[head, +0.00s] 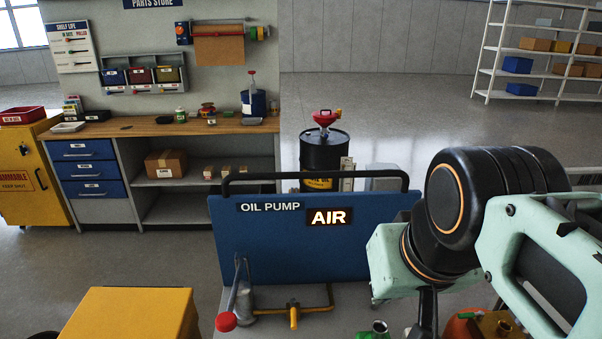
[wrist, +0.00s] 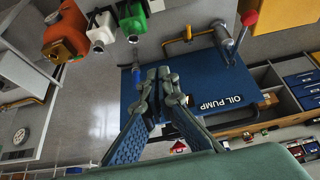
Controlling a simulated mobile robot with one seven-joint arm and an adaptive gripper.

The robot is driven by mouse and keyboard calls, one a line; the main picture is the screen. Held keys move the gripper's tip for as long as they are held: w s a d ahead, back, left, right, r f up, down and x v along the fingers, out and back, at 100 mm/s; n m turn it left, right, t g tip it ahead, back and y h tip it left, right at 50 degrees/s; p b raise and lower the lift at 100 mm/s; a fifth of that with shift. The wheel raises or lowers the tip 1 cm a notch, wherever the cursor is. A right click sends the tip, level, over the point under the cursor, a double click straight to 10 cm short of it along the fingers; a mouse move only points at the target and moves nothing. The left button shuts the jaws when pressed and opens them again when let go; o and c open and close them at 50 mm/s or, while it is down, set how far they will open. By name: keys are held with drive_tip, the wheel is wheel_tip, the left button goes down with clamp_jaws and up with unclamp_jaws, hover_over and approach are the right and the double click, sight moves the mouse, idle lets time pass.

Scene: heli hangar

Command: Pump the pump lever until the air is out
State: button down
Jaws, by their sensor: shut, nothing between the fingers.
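The pump lever (head: 238,290) ends in a red knob (head: 226,321) and stands at the left front of the blue oil pump panel (head: 270,250). Its grey pump body (head: 243,302) is beside it. The AIR sign (head: 328,217) on the panel is lit. In the wrist view the lever's red knob (wrist: 250,17) is at the top right, beside the pump body (wrist: 222,38). My gripper (wrist: 163,74) is shut and empty, in front of the blue panel (wrist: 180,95) and apart from the lever. In the head view my arm is at the right and hides part of the cart.
A yellow pipe (head: 293,317) runs from the pump. Containers with orange (wrist: 65,38), white (wrist: 101,32) and green (wrist: 132,20) bodies stand near my gripper. A yellow box (head: 130,315) is at front left. A workbench (head: 180,127) and black drum (head: 323,153) stand behind.

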wheel_tip(320, 180, up, 4)
drive_tip(key=p, duration=0.6)
drive_tip(key=shift+p, duration=0.4)
drive_tip(key=shift+f, duration=0.2)
